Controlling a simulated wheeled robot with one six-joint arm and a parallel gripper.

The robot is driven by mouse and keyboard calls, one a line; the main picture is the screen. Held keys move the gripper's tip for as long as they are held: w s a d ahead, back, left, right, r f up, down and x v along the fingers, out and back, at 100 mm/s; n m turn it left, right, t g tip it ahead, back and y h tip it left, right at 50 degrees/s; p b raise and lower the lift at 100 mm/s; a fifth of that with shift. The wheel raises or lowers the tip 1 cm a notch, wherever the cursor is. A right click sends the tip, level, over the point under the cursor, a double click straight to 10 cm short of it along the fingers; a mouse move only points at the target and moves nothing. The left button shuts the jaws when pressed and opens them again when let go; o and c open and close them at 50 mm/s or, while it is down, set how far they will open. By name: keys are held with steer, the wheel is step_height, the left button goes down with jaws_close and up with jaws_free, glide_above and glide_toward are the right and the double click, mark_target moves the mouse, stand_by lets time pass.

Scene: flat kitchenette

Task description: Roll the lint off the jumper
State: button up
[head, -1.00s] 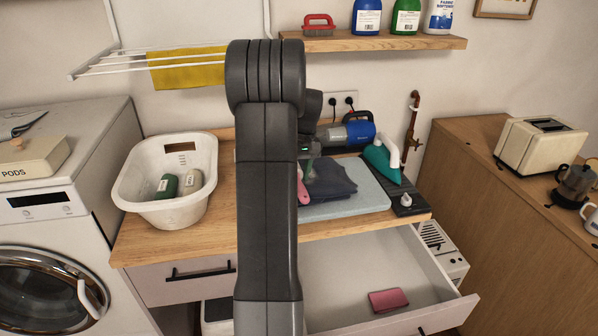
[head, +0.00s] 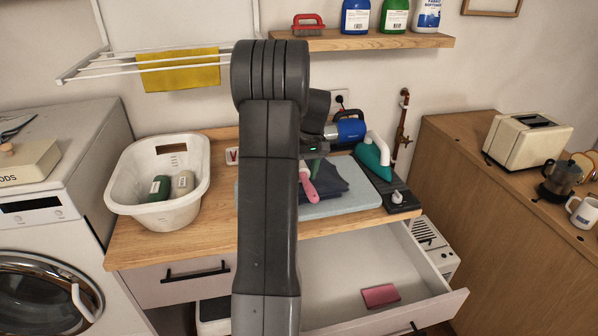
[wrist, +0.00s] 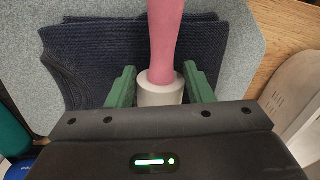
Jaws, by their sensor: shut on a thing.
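The jumper (head: 334,188) is dark navy, folded on a pale blue-grey ironing pad (head: 348,206) on the worktop. In the wrist view the jumper (wrist: 100,50) fills the upper middle, with ribbed edges at the left. My gripper (wrist: 160,86) has green fingers, shut on the lint roller (wrist: 176,40). Its pink handle points away from me in the wrist view, and its white end sits between the fingers. In the head view the pink lint roller (head: 308,186) shows over the jumper's left part. My arm hides the pad's left side. I cannot tell whether the roller touches the jumper.
A teal iron (head: 374,158) stands at the pad's right, with a blue appliance (head: 346,131) behind. A white basket (head: 156,212) holding two bottles is left of my arm. Below, an open drawer (head: 345,270) juts out, holding a pink item (head: 380,295).

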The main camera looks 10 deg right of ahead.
steer(key=shift+w+d+p, duration=0.15)
steer(key=shift+d+p, duration=0.35)
steer(key=shift+d, duration=1)
steer(key=shift+s+d, duration=0.1)
steer(key=shift+s, duration=0.8)
steer(key=shift+s+a+f+b, duration=0.15)
steer(key=shift+a+b, duration=0.35)
steer(key=shift+a, duration=1.7)
steer(key=shift+s+a, duration=0.2)
steer(key=shift+a, duration=1.3)
steer(key=shift+r, duration=0.2)
step_height(320, 180, up, 6)
steer(key=p, duration=0.4)
steer(key=shift+p, duration=0.35)
